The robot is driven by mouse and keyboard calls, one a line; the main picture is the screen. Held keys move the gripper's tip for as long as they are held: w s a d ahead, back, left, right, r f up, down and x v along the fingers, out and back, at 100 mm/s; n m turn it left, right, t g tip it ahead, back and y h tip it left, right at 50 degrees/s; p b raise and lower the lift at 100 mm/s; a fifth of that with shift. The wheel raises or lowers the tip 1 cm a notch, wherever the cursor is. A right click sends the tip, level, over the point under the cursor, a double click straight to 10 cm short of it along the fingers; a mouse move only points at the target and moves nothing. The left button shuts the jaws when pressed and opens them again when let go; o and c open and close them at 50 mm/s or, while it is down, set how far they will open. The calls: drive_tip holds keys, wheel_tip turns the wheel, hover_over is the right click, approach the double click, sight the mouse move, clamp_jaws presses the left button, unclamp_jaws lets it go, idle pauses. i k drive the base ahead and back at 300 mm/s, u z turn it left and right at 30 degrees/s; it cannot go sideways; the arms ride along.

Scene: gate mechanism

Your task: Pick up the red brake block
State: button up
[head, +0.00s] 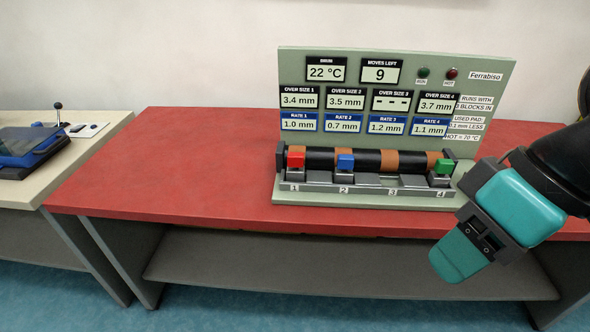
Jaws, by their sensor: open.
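The red brake block (296,157) sits at the slot marked 1, at the left end of the dark drum (320,159) with its brown bands. A blue block (345,162) sits at slot 2 and a green block (443,167) at slot 4. Slot 3 (393,180) holds no block. My gripper (458,262) is open at the lower right, in front of the table's front edge, well to the right of the red block and apart from it. I see nothing between its fingers, which are partly hidden by the angle.
The green panel (400,68) stands behind the drum, reading drum 22 °C and moves left 9; over size 3 shows dashes. The red table (180,165) is clear to the left. A lighter side table (105,130) holds a dark device (30,145) and a small lever.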

sight(295, 171)
drive_tip(key=z, duration=0.1)
drive_tip(key=k, duration=0.45)
drive_tip(key=u, duration=1.15)
drive_tip(key=i, duration=1.5)
